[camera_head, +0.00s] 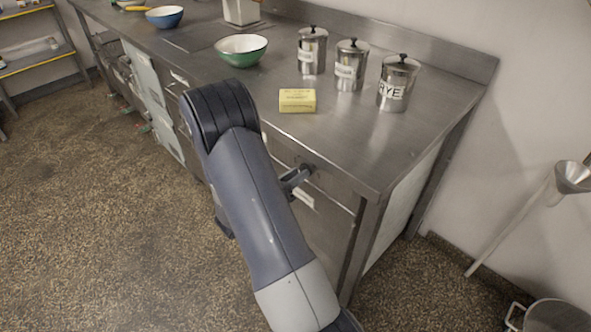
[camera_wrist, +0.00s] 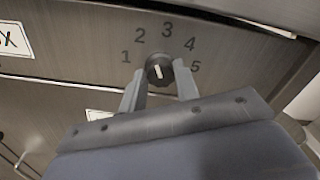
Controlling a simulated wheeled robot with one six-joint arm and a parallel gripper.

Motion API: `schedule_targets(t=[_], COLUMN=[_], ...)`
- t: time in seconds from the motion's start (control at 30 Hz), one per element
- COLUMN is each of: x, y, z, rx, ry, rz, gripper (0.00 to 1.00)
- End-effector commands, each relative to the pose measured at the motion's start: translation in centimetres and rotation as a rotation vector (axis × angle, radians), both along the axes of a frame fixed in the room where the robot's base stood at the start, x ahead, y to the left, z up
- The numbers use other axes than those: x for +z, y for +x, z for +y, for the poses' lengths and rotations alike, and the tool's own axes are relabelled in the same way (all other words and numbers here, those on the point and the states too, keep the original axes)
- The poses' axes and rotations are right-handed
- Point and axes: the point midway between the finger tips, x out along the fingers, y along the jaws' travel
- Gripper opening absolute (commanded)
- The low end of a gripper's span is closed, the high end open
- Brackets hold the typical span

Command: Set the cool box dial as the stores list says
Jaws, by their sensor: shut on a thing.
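The cool box dial (camera_wrist: 158,66) is a round dark knob with a pale pointer mark on a metal front panel. Numbers 1 to 5 arc around it, with 3 at the top. The mark looks near upright, tilted slightly left; its exact number is hard to tell. My gripper (camera_wrist: 160,77) is shut on the dial, one finger on each side. In the head view my gripper (camera_head: 293,179) reaches the counter's front, and the dial is mostly hidden there. I cannot make out a stores list in either view.
The steel counter (camera_head: 345,135) bears a yellow block (camera_head: 297,101), several lidded canisters, one marked RYE (camera_head: 394,90), and a green bowl (camera_head: 241,50). A label ending in X (camera_wrist: 12,40) is left of the dial. A funnel (camera_head: 573,177) and a pot (camera_head: 555,316) are at right.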

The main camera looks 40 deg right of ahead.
Motion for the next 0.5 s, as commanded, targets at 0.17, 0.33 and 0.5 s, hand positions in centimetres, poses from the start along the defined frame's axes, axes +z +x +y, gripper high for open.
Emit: schedule_targets(t=[0.17, 0.33, 0.5], x=[0.25, 0.14, 0.05], y=[0.05, 0.09, 0.1], z=[0.01, 0.02, 0.02], rx=[0.0, 0.001, 0.001], ry=[-0.009, -0.016, -0.019], rz=[0.115, 0.19, 0.231], gripper=[0.07, 0.07, 0.07])
